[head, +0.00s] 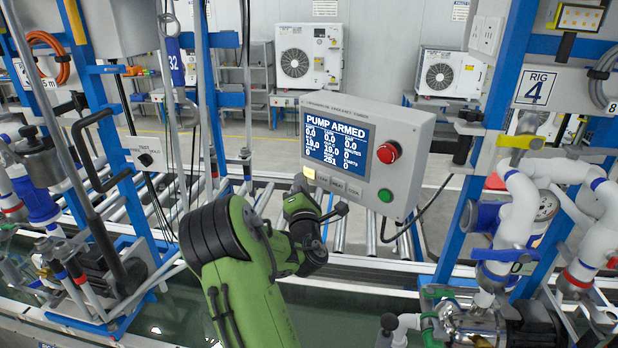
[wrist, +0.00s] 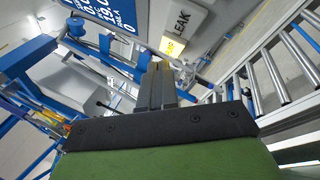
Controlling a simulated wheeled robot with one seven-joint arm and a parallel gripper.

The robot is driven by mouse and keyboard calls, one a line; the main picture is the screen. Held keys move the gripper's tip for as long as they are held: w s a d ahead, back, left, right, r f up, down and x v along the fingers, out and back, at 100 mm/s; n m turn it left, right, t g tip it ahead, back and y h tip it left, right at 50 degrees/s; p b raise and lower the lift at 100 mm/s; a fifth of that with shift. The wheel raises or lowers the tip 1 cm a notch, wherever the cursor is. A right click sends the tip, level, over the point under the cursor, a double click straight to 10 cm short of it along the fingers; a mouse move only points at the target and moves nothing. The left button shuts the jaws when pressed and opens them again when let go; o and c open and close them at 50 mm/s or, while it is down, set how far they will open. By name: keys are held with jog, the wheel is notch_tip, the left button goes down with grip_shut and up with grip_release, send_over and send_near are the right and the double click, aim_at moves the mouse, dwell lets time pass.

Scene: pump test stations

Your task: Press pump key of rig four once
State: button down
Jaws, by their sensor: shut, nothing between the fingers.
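The rig's control panel (head: 405,128) has a blue screen (head: 337,138) reading "PUMP ARMED". Below the screen is a row of keys; the leftmost key (head: 309,173) is lit yellow, its label not legible. In the wrist view the lit key (wrist: 172,47) sits beside a grey key marked "LEAK" (wrist: 188,18). My gripper (head: 300,183) is at the panel's lower left, just below the lit key. In the wrist view its fingers (wrist: 160,72) are shut and empty, with the tips close to the lit key; whether they touch it I cannot tell.
A "RIG 4" sign (head: 535,88) hangs on the blue post right of the panel. The panel also carries a red mushroom button (head: 387,152) and a green button (head: 385,195). White pipes (head: 518,215) stand at right; a roller conveyor (head: 345,235) runs behind.

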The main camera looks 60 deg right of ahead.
jog(key=shift+w, duration=0.1)
jog(key=a+b, duration=0.2)
jog(key=a, duration=0.1)
jog(key=a+b, duration=0.1)
jog(key=a, duration=0.1)
jog(key=shift+w+b, duration=0.25)
jog(key=shift+b, duration=0.15)
dwell(0.7)
